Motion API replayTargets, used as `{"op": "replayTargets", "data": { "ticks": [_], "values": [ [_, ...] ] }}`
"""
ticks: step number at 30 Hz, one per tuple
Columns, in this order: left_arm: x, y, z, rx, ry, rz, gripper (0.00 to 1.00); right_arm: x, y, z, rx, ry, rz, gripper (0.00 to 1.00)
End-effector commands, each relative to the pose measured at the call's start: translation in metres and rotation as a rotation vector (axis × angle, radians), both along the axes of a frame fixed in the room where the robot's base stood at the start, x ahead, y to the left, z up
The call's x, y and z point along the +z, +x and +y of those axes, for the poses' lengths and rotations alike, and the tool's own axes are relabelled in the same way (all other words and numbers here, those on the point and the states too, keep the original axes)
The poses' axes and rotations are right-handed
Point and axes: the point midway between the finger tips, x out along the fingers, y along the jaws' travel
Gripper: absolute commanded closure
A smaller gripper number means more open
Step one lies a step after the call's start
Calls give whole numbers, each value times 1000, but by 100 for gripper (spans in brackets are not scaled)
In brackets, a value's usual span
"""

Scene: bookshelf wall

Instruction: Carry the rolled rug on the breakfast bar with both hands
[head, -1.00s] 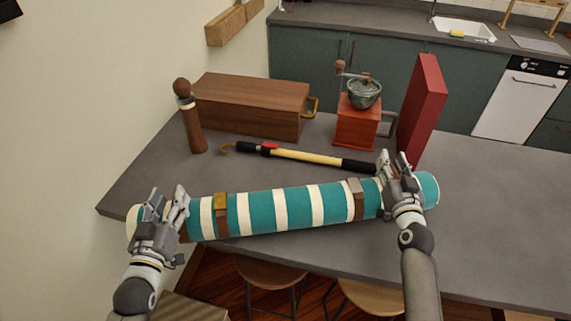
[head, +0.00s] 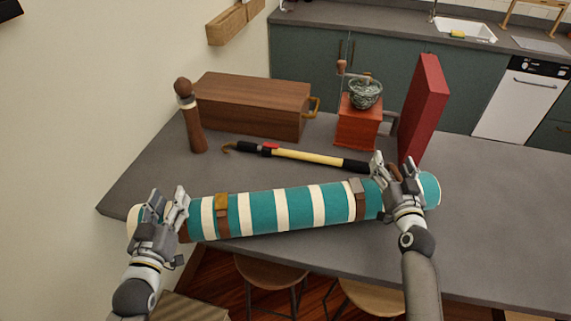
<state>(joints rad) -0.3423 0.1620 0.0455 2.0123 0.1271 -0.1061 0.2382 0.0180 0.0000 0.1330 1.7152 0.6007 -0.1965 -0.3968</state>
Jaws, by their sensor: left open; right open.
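The rolled rug (head: 299,207) is teal with cream stripes and has two brown straps. It lies along the front edge of the grey breakfast bar (head: 480,220), its right end slightly farther back. My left gripper (head: 168,200) is open at the rug's left end, its fingers over the roll. My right gripper (head: 392,168) is open over the rug near its right end, fingers pointing away from me. The grippers hide parts of both rug ends, and I cannot tell whether they touch it.
Behind the rug lie a yellow-and-black stick with a hook (head: 310,157), a pepper mill (head: 190,118), a wooden box (head: 250,105), a coffee grinder (head: 358,122) and an upright red box (head: 422,110). Stools (head: 270,272) stand below the front edge. The bar's right side is clear.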

Motion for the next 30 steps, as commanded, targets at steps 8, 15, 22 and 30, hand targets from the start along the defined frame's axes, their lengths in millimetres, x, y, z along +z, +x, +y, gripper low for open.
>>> {"op": "replayTargets", "data": {
  "ticks": [8, 15, 22, 30],
  "values": [
    [0, 0, 0, 0, 0, 1, 54, -1, -49, 0, -2, -2, 2, 32],
    [0, 0, 0, 0, 0, 0, 54, -1, -91, 0, -3, -2, 2, 32],
    [0, 0, 0, 0, 0, 0, 54, 0, -112, 0, -3, -1, 1, 32],
    [0, 0, 0, 0, 0, 0, 54, 0, -115, 0, -3, -1, -1, 32]
  ]
}}
